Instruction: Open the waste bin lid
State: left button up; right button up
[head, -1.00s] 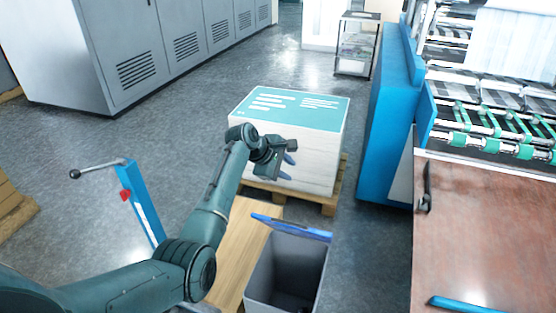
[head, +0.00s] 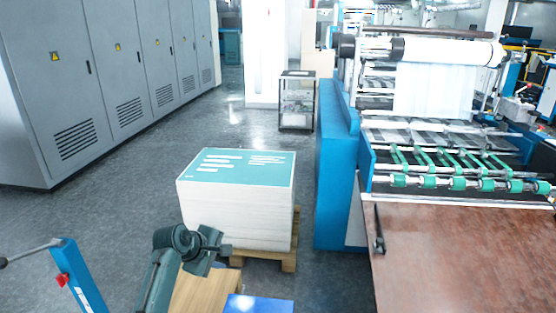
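The blue lid (head: 258,306) of the waste bin shows at the bottom edge of the head view, cut off by the frame. The bin body is out of view, and I cannot tell the lid's full tilt. My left gripper (head: 222,250) is above and a little left of the lid, apart from it, in front of the paper stack. It holds nothing that I can see, and its fingers are too small and turned away to read. My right gripper is not in view.
A paper stack with a teal top (head: 240,165) stands on a pallet (head: 270,260) beyond my gripper. A blue-handled jack (head: 75,275) is at the lower left. The laminating machine (head: 335,170) and a brown table (head: 460,250) fill the right. Grey floor (head: 130,190) is clear at left.

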pick_arm(q)
jog(key=s+f+m+t+y, duration=0.1)
jog(key=s+f+m+y, duration=0.1)
jog(key=s+f+m, duration=0.95)
jog(key=s+d+m+t, duration=0.1)
jog(key=s+d+m, duration=0.1)
jog(key=s, duration=0.8)
jog(key=s+d+f+m+h, duration=0.1)
jog(key=s+d+m, duration=0.2)
jog(key=s, duration=0.7)
jog(key=shift+s+f+t, duration=0.3)
jog(key=shift+s+t, duration=0.1)
